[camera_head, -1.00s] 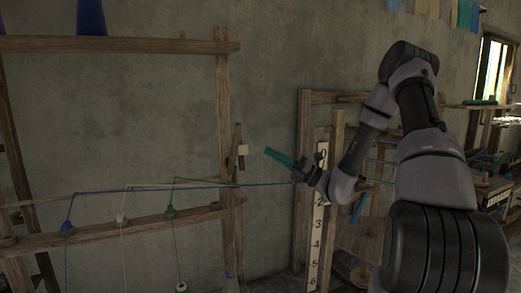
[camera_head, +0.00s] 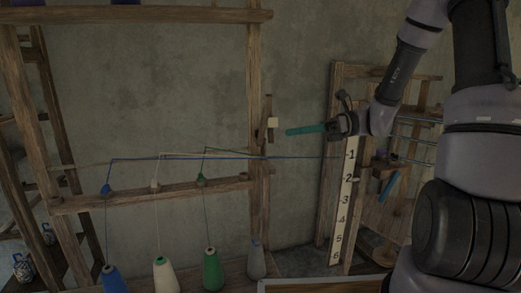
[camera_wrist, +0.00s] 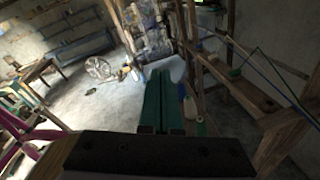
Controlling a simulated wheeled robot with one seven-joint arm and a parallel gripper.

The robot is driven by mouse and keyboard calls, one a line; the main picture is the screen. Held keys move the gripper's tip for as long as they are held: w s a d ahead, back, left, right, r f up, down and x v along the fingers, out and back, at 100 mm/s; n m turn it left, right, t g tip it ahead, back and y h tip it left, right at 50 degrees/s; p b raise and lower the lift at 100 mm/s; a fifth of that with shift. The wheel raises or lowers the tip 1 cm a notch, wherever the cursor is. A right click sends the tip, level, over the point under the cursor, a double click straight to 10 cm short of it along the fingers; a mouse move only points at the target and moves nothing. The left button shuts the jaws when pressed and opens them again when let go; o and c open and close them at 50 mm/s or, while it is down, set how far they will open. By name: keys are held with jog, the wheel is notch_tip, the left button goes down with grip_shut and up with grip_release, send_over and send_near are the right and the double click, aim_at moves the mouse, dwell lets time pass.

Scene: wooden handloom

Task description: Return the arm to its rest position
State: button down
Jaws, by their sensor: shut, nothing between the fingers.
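My gripper (camera_head: 290,132) has long teal fingers that point left, in front of the bare wall to the right of the wooden frame's upright post. The fingers lie together with nothing between them. In the wrist view the shut teal fingers (camera_wrist: 164,103) point away over the floor. My arm comes down from the upper right in the head view. The fingertips are apart from the post (camera_head: 255,120). A blue thread (camera_head: 300,158) runs across just below the gripper toward the numbered scale (camera_head: 347,200).
Blue (camera_head: 113,280), cream (camera_head: 165,275) and green (camera_head: 212,270) thread cones stand at the lower left, with threads rising to a wooden rail (camera_head: 130,196). A small pale block (camera_head: 272,123) is on the post close to the fingertips. A wooden loom frame (camera_head: 333,110) stands behind my arm.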

jog(key=s+d+r+n+t+h, duration=0.1)
jog(key=s+d+n+h, duration=0.4)
jog(key=s+n+h, duration=0.4)
jog(key=s+d+r+n+t+h, duration=0.2)
jog(key=d+r+n+t+h, duration=0.3)
jog(key=d+r+n+t, duration=0.2)
notch_tip(320, 180, up, 2)
jog(key=shift+s+d+r+n+t+h, duration=0.35)
jog(key=shift+d+t, duration=0.45)
jog(key=shift+d, duration=0.35)
